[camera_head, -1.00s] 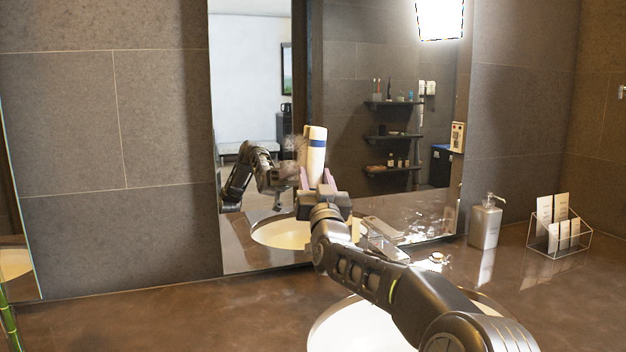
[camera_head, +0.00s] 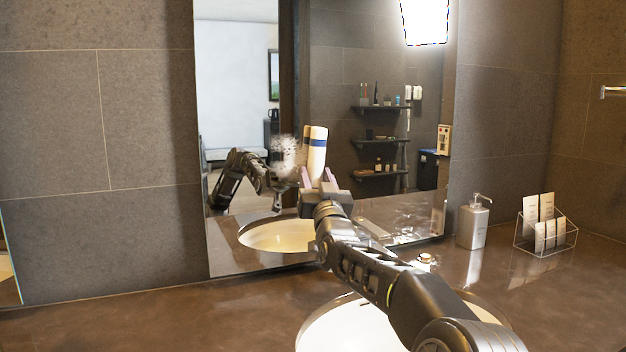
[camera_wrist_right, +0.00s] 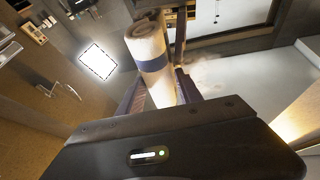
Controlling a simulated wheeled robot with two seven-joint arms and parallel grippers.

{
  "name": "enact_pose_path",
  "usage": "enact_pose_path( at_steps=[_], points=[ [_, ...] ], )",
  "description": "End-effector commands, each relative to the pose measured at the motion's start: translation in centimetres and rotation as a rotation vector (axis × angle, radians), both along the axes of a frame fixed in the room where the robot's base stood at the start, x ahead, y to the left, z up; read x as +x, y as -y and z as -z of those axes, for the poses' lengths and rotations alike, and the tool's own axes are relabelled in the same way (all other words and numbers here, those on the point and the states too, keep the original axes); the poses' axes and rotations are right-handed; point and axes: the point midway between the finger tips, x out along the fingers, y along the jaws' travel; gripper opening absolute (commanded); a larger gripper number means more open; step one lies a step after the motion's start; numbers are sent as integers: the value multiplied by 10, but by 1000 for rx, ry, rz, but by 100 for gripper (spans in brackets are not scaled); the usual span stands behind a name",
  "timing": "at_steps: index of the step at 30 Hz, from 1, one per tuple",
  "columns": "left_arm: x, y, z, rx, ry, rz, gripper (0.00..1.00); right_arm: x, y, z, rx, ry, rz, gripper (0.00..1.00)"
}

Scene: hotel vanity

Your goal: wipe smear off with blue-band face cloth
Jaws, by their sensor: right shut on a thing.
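The blue-band face cloth (camera_head: 317,150) is a rolled white cloth with a blue band, upright in my right gripper (camera_head: 319,179). The gripper is shut on its lower end, in front of the mirror (camera_head: 240,100). The smear (camera_head: 285,152) is a whitish, cloudy patch on the mirror, just left of the cloth. In the right wrist view the cloth (camera_wrist_right: 152,65) stands between the fingers, with a faint smear (camera_wrist_right: 207,72) to its right. Whether the cloth touches the glass I cannot tell. My left gripper is not in view.
A basin (camera_head: 350,325) lies below my right arm. A soap dispenser (camera_head: 473,222) and a wire card holder (camera_head: 545,235) stand on the counter (camera_head: 130,310) to the right. The mirror reflects my arm, the cloth and shelves. The counter's left side is clear.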

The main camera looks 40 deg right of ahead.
Motion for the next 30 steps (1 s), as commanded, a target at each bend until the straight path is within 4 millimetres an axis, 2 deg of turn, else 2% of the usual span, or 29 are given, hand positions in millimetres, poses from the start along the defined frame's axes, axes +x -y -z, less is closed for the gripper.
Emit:
enact_pose_path(
  at_steps=[9, 17, 25, 30],
  points=[
    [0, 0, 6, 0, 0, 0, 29, -4, 20, 2, -1, -4, 2, 0],
    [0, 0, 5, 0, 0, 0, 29, -5, 20, 2, 1, -4, 2, 0],
    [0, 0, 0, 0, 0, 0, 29, -6, 19, -14, 0, -1, 1, 0],
    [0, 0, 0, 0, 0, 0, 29, -6, 19, -16, 1, -2, 1, 0]
  ],
)
